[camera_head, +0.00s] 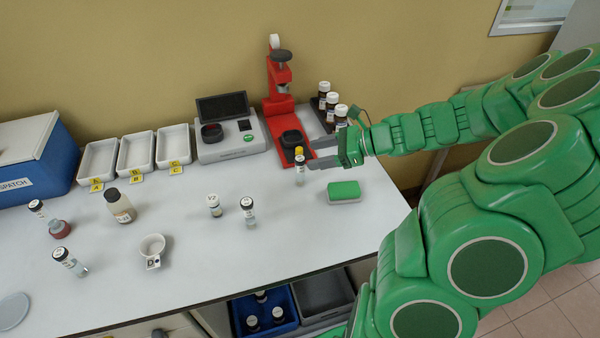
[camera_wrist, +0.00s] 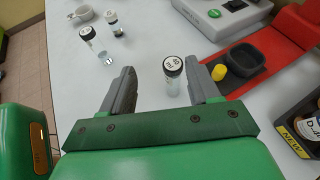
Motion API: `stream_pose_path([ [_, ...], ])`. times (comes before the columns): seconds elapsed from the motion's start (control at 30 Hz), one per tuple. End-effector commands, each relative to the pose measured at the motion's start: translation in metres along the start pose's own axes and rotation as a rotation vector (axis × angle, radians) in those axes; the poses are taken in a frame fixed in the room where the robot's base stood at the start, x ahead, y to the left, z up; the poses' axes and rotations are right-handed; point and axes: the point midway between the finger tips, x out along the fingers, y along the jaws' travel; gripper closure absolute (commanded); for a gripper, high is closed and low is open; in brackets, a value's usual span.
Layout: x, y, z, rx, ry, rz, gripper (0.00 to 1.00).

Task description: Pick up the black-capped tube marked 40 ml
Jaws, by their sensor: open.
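A clear tube with a black cap (camera_wrist: 173,66) stands upright on the white table. Its cap label shows a number over "ml"; the digits are too small to read surely. In the head view the same tube (camera_head: 300,176) stands just left of my fingertips. My gripper (camera_head: 312,153) is open and empty, low over the table. In the wrist view my gripper (camera_wrist: 161,68) shows the tube ahead between its fingers, closer to the right finger. Other black-capped tubes stand further left in the head view (camera_head: 249,213), (camera_head: 214,206), (camera_head: 69,262); their marks are unreadable there.
A yellow piece (camera_wrist: 219,72) lies near the black cup (camera_wrist: 241,62) of the red press (camera_head: 281,90). A green sponge (camera_head: 344,191) lies in front of my gripper. Brown bottles (camera_head: 341,115) stand behind it. A white cup (camera_head: 152,247) and an amber-liquid bottle (camera_head: 120,206) stand left.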

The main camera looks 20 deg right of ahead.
Motion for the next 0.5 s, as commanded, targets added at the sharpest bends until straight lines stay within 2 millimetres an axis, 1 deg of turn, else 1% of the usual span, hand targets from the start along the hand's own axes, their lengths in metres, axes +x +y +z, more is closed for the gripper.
stream_pose_path([
  [0.03,-0.004,-0.006,-0.007,0.037,-0.011,-0.023,0.39],
  [0.1,-0.008,-0.013,-0.014,0.073,-0.022,-0.046,0.39],
  [0.23,-0.01,-0.018,-0.02,0.106,-0.032,-0.068,0.39],
  [0.33,-0.005,-0.019,-0.019,0.109,-0.034,-0.069,0.39],
  [0.5,0.011,-0.018,-0.018,0.107,-0.035,-0.065,0.39],
])
